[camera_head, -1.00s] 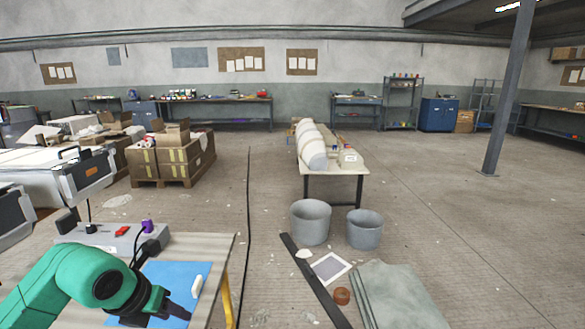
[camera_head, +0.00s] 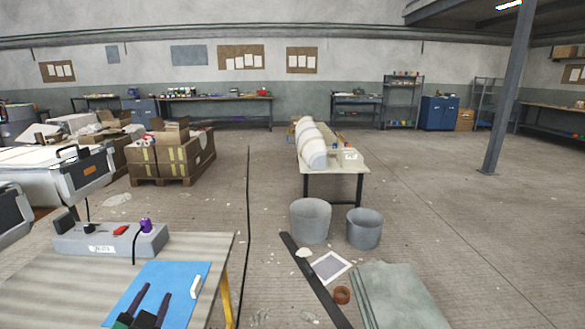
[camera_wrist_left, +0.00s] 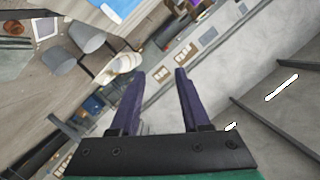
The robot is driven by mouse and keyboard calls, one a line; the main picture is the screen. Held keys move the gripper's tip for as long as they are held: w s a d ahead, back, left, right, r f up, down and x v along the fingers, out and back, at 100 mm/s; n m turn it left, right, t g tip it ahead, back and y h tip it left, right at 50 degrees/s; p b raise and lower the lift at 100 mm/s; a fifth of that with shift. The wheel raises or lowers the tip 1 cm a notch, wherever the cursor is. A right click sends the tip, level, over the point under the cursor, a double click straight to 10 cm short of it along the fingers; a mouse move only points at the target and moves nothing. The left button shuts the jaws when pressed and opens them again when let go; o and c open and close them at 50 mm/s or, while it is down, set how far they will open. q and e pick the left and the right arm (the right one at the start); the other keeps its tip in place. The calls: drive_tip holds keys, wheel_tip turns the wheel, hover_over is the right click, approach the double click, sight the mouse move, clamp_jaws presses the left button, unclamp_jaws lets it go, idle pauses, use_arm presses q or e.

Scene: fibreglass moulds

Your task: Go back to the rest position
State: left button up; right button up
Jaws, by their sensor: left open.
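My left gripper (camera_head: 151,304) shows at the bottom of the head view, in front of the blue mat (camera_head: 180,282). Its two dark fingers stand apart with nothing between them. In the left wrist view the same gripper (camera_wrist_left: 160,72) is open and empty, with the room tilted behind it. A white piece (camera_head: 196,287) lies on the mat's right part. My right gripper is not in view.
A grey power strip (camera_head: 110,240) with a purple plug and a red switch sits at the table's back. The table (camera_head: 205,247) ends at the right. Two grey buckets (camera_head: 311,222) and a dark strip (camera_head: 312,280) are on the floor beyond.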

use_arm(q)
drive_tip(key=s+d+f+n+g+h, duration=0.25)
drive_tip(key=s+f+g, duration=0.35)
drive_tip(key=s+f, duration=0.35)
drive_tip(key=s+d+f+n+g+h, duration=0.1)
drive_tip(key=s+d+f+g, duration=0.2)
drive_tip(key=s+f+g, duration=0.5)
wheel_tip(320, 180, down, 18)
drive_tip(key=t+p, duration=0.1)
drive_tip(key=p, duration=0.3)
drive_tip(key=s+a+f+p, duration=0.1)
drive_tip(key=s+f+p, duration=0.1)
drive_tip(key=s+f, duration=0.4)
drive_tip(key=s+a+f+g+p, duration=0.1)
drive_tip(key=s+a+f+p, duration=0.1)
drive_tip(key=s+f, duration=0.5)
drive_tip(key=s, duration=0.6)
drive_tip(key=shift+a+f+m+p, duration=0.15)
drive_tip(key=shift+f+m+p, duration=0.1)
drive_tip(key=shift+m+p, duration=0.1)
drive_tip(key=shift+s, duration=0.1)
